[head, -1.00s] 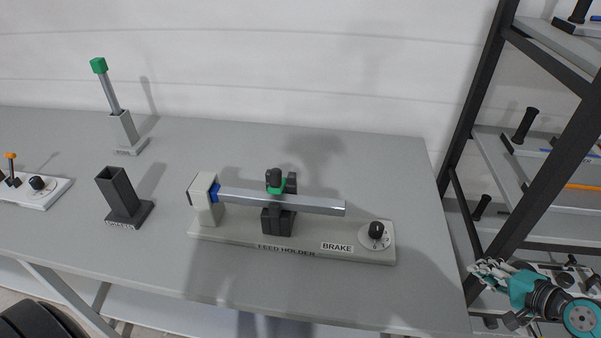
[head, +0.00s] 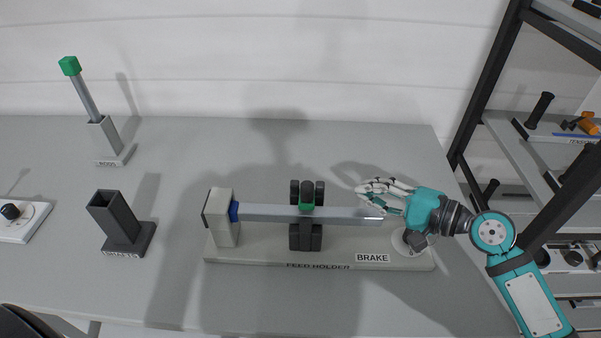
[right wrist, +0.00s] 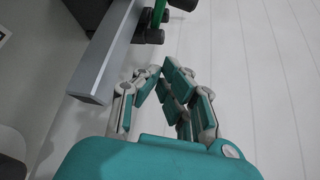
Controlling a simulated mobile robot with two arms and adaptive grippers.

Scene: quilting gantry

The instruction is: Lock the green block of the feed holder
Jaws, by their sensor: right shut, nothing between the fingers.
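The feed holder (head: 260,255) is a pale base on the table with a light end post (head: 224,232) and a grey bar (head: 265,213) lying level from it. A black clamp (head: 305,237) grips the bar near its middle. The small green block (head: 306,207) sits on the clamp among black knobs; it also shows at the top of the right wrist view (right wrist: 158,14). My right gripper (head: 361,190) is shut and empty, just above and behind the bar's free right end, right of the green block. It partly hides the brake dial (head: 404,243). My left gripper is out of view.
A dark square tube holder (head: 121,222) and a tilted rod with a green cap (head: 88,98) stand to the left. A white dial plate (head: 22,222) lies at the left edge. A dark-framed shelf (head: 490,85) stands at right. The table behind the holder is clear.

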